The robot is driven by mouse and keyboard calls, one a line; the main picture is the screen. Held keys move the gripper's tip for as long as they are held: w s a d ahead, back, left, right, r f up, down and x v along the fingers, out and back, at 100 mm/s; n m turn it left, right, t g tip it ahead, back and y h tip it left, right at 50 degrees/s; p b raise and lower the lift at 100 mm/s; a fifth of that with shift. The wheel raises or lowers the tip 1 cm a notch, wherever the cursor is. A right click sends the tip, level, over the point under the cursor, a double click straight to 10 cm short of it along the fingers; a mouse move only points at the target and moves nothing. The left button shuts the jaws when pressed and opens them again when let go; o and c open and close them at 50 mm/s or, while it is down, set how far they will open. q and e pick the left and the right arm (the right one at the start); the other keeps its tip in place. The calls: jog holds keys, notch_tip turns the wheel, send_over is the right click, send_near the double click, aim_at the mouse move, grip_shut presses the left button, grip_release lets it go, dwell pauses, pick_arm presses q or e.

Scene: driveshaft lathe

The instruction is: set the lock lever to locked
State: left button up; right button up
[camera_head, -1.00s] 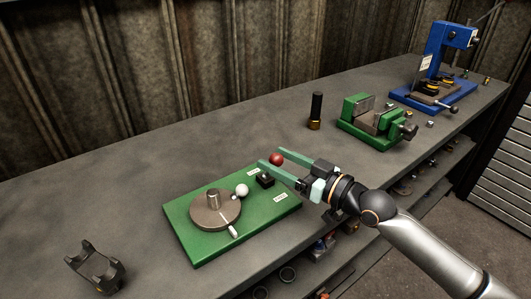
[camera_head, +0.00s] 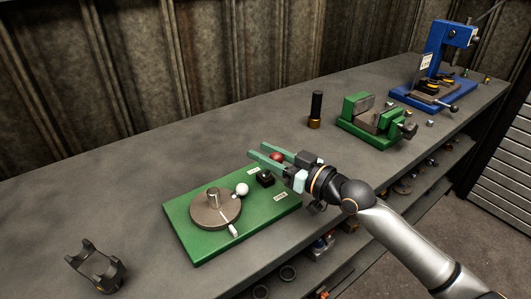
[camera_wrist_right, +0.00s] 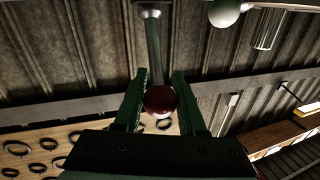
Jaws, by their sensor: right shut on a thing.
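The lock lever shows as a red ball knob (camera_head: 277,156) at the back right of the green base plate (camera_head: 190,243). In the right wrist view the red knob (camera_wrist_right: 161,101) sits at the end of a metal rod (camera_wrist_right: 152,45), between two green fingers. My right gripper (camera_head: 264,153) is shut on the knob, its fingers on either side. The lever's rod and foot are hidden in the head view by the fingers. My left gripper is not in view.
On the plate stands a round indexing disc (camera_head: 213,211) with a white-knobbed handle (camera_head: 242,189). A black cylinder (camera_head: 316,106), a green vise (camera_head: 372,120) and a blue press (camera_head: 440,70) stand to the right. A dark forked holder (camera_head: 97,268) is at front left.

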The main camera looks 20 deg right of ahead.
grip_shut()
dwell(0.8)
